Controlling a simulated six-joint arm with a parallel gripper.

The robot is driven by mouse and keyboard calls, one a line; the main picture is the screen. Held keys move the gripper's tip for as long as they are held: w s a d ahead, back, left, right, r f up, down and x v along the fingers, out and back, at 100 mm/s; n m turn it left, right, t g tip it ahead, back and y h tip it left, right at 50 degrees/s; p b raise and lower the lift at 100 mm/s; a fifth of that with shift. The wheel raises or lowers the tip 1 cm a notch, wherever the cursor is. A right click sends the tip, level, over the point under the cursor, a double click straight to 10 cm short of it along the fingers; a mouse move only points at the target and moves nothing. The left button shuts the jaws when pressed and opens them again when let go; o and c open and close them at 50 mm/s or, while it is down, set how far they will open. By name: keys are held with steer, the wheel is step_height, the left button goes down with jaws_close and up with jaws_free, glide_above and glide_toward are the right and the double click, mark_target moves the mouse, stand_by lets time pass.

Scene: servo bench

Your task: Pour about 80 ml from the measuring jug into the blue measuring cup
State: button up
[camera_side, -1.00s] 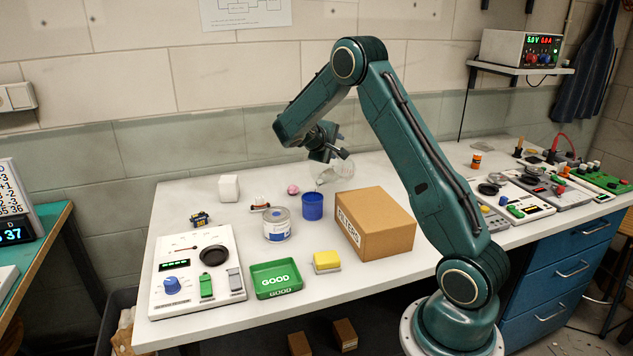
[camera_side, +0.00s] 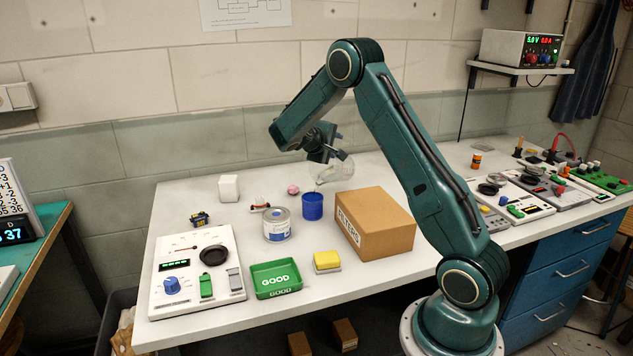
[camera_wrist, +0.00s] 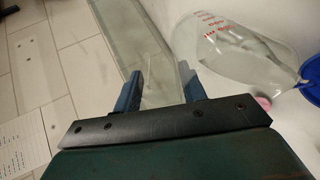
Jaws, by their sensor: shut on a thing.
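The clear measuring jug (camera_side: 336,170) is tilted in the air behind and above the blue measuring cup (camera_side: 312,207), its mouth end low. In the wrist view the jug (camera_wrist: 225,45) shows red markings, and its lip points right towards the blue cup (camera_wrist: 312,75), which is cut off by the picture edge. My gripper (camera_side: 329,153) is shut on the jug's clear handle; its two blue fingers show in the wrist view (camera_wrist: 160,85). The cup stands upright on the bench. I cannot make out a liquid stream or the level in the cup.
A cardboard box (camera_side: 375,222) stands right of the cup, and a metal can (camera_side: 277,225) close on its left. A small pink object (camera_side: 293,189) lies behind the cup. A white block (camera_side: 229,188), green tray (camera_side: 276,279) and yellow sponge-like block (camera_side: 327,261) are nearby.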

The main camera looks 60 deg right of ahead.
mark_target(335, 163)
steer(key=shift+w+a+r+h, duration=0.1)
steer(key=shift+a+r+h, duration=0.15)
steer(key=shift+a+h, duration=0.15)
stand_by(0.8)
steer(key=shift+s+d+f+y, duration=0.15)
steer(key=shift+d+f+y, duration=0.1)
steer(key=shift+d+y, duration=0.2)
steer(key=shift+s+d+f+y, duration=0.15)
steer(key=shift+d+f+y, duration=0.05)
steer(key=shift+d+y, duration=0.2)
steer(key=shift+d+f+y, duration=0.25)
steer(key=shift+f+y, duration=0.1)
steer(key=shift+f, duration=0.05)
steer(key=shift+s+d+f+y, duration=0.15)
steer(key=shift+d+f+y, duration=0.25)
steer(key=shift+d+y, duration=0.1)
steer(key=shift+s+d+f+t+y, duration=0.1)
steer(key=shift+d+f+t+y, duration=0.45)
steer(key=shift+f+y, duration=0.35)
steer(key=shift+r, duration=0.1)
steer(key=shift+d+m, duration=0.1)
steer(key=shift+m, duration=0.2)
